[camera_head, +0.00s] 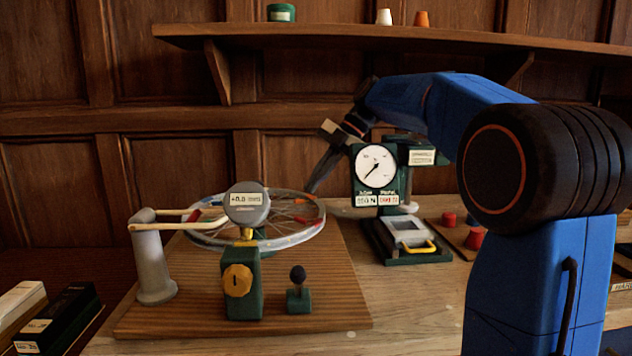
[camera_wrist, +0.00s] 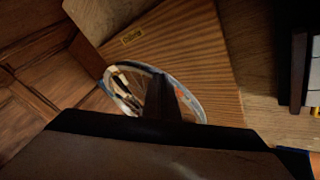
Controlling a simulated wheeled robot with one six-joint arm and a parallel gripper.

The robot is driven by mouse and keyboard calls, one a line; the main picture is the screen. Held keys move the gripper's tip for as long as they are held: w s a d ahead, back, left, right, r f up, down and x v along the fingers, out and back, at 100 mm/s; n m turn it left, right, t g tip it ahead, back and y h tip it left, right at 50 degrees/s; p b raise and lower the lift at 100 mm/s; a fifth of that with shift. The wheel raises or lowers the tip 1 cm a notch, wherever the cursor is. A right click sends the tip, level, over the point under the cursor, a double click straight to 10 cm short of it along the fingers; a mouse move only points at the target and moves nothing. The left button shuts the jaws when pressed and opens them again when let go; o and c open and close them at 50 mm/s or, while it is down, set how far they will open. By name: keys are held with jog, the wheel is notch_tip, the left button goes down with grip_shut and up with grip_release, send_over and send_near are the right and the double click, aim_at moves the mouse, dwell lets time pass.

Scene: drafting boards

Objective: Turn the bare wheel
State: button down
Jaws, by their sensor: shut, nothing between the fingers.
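The bare wheel (camera_head: 318,212) has a pale metal rim with coloured marks and no tyre. It lies almost flat above a ribbed wooden board (camera_head: 345,290), with two cream arms (camera_head: 165,226) from a grey post (camera_head: 154,265) reaching over its left side. My gripper (camera_head: 311,190) is shut and empty, pointing down at the wheel's far right rim. In the wrist view the dark fingers (camera_wrist: 160,78) overlap the rim (camera_wrist: 143,67); I cannot tell whether they touch it. A grey round gauge (camera_head: 246,207) on a green stand hides part of the wheel.
A green stand with a white dial (camera_head: 375,167) is right of the wheel, close to my gripper. A small black-knobbed lever (camera_head: 298,285) stands on the board's front. Red pieces (camera_head: 474,239) lie further right. A wooden shelf (camera_head: 400,38) runs above.

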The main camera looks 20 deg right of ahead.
jog(key=shift+w+a, duration=0.25)
jog(key=shift+w, duration=0.2)
jog(key=shift+w, duration=0.1)
